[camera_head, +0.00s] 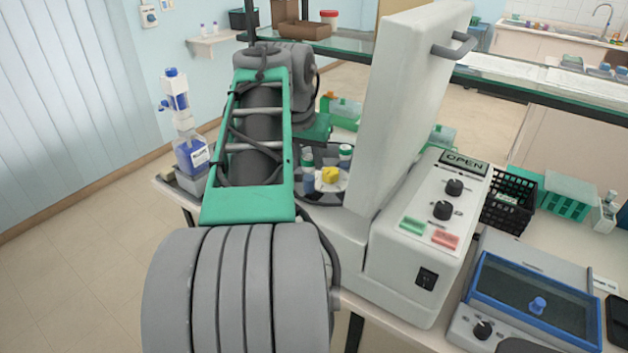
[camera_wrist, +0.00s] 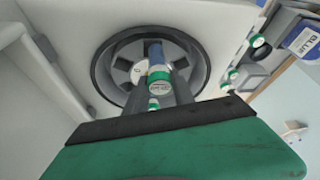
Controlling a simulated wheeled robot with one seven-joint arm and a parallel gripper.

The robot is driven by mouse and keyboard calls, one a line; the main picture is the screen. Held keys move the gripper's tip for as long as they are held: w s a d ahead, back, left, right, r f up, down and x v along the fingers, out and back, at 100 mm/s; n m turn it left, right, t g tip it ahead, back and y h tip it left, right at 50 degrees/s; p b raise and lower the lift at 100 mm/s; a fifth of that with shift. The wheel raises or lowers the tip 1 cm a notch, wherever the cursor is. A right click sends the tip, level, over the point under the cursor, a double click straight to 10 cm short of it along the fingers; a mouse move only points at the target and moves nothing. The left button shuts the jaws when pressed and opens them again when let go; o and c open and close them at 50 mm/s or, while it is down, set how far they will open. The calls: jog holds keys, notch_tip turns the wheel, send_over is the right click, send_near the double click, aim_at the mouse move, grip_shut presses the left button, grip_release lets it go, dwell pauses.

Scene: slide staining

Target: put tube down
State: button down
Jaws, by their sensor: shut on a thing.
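In the wrist view my gripper (camera_wrist: 157,90) is shut on a tube (camera_wrist: 158,68) with a blue body and a green-and-white cap. The tube is over the open round rotor bowl (camera_wrist: 101,72) of the centrifuge. I cannot tell whether it touches a slot. A smaller green-and-white cap (camera_wrist: 154,103) shows between the dark fingers. In the head view the white centrifuge (camera_head: 410,255) has its lid (camera_head: 410,90) raised. Its rotor has a yellow middle piece (camera_head: 329,175), with capped tubes around it. My arm hides part of the bowl, and the fingertips are not clear there.
The raised lid stands close to the right of my arm. A bottle with a dispenser top (camera_head: 190,150) stands at left. A blue-framed device (camera_head: 535,305), a black basket (camera_head: 507,205) and a green rack (camera_head: 568,195) are at right.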

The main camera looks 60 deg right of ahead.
aim_at(314, 177)
jog(key=shift+s+d+f, duration=0.15)
jog(key=shift+d+f, duration=0.2)
jog(key=shift+s+d+f, duration=0.1)
jog(key=shift+d+f, duration=0.1)
jog(key=shift+f, duration=1.1)
jog(key=shift+s+d+f, duration=0.1)
jog(key=shift+d+f, duration=0.05)
jog(key=shift+f, duration=1.15)
jog(key=c, duration=1.1)
grip_release()
jog(key=shift+r, duration=0.1)
jog(key=shift+o, duration=0.2)
